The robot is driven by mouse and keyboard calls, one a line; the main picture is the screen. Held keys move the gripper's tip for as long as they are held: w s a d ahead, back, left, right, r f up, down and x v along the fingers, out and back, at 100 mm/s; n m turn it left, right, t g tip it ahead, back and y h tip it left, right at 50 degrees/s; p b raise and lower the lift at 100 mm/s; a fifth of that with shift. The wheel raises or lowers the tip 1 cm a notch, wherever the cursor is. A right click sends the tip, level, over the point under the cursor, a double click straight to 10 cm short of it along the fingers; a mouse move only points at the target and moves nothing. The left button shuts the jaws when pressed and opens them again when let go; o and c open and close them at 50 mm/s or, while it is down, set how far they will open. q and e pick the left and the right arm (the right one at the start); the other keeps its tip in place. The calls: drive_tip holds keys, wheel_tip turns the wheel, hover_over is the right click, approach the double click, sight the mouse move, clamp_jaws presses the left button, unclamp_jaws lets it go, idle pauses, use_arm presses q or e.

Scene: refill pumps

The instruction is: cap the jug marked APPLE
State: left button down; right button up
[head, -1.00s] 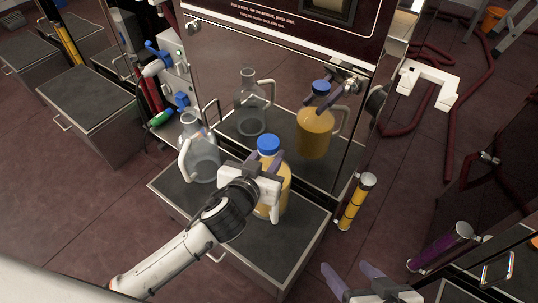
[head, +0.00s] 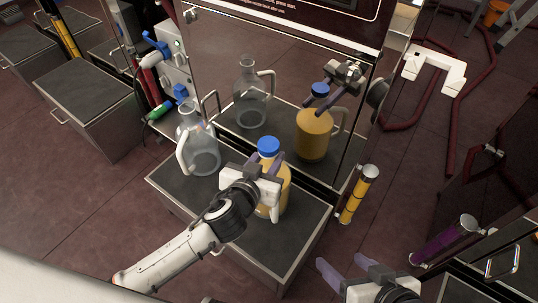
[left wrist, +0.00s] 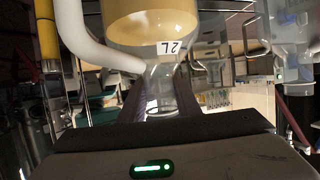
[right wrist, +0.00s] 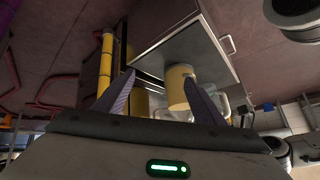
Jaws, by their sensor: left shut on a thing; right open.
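A jug of orange-yellow liquid (head: 283,190) stands upright on the dark-topped cabinet. A blue cap (head: 268,147) sits at its top; I cannot tell whether it is fully seated. My left gripper (head: 268,172) is shut on the jug's neck, below the cap. In the left wrist view the jug (left wrist: 150,30) appears inverted, its clear neck between the fingers and "2L" on its side; the cap is hidden there. No APPLE marking is legible. My right gripper (head: 339,262) is open and empty, apart at the lower right; its fingers also show in the right wrist view (right wrist: 159,79).
A clear, uncapped jug (head: 204,157) stands to the left on the same cabinet top (head: 270,245). The mirror-like panel (head: 285,60) behind reflects both jugs. A yellow cylinder (head: 358,195) stands at the cabinet's right. The cabinet top's front is bare.

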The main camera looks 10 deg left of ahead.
use_arm(q)
drive_tip(key=shift+w+r, duration=0.15)
drive_tip(key=shift+r, duration=0.25)
drive_tip(key=shift+f, duration=0.1)
drive_tip(key=c, duration=1.3)
unclamp_jaws()
drive_tip(key=shift+f, duration=0.4)
drive_tip(key=shift+c, duration=0.2)
use_arm(e)
drive_tip(key=shift+r, duration=0.15)
use_arm(q)
drive_tip(key=shift+s+r, duration=0.2)
drive_tip(key=shift+s, duration=0.05)
drive_tip(key=p+v, duration=0.2)
drive_tip(key=v, duration=0.9)
drive_tip(key=shift+s+p, duration=0.4)
use_arm(e)
drive_tip(key=shift+s+d+r+m+t+h, duration=0.15)
drive_tip(key=shift+d+r+m+t+h, duration=0.15)
drive_tip(key=shift+d+r+m+t, duration=0.3)
use_arm(q)
drive_tip(key=shift+a, duration=0.15)
use_arm(e)
drive_tip(key=shift+d+r, duration=0.1)
drive_tip(key=shift+d, duration=0.05)
